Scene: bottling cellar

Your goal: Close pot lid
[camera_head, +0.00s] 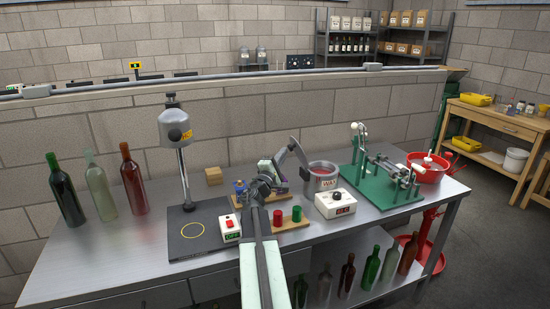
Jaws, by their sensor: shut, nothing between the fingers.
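A silver wax pot (322,182) stands on the steel workbench, right of the middle, with red wax showing in its open top. Its grey lid (299,152) is tilted up at the pot's left side, so the pot is open. My gripper (277,167) is shut and empty, just left of the lid. It looks very close to the lid, but I cannot tell whether they touch. My arm hides part of the bench in front.
A white control box (336,204) stands in front of the pot. A green bench device (384,178) and a red basin (427,166) are to the right. Red and green capsules on a wooden block (290,224) lie close to my arm. A press (175,135) and bottles (133,178) stand left.

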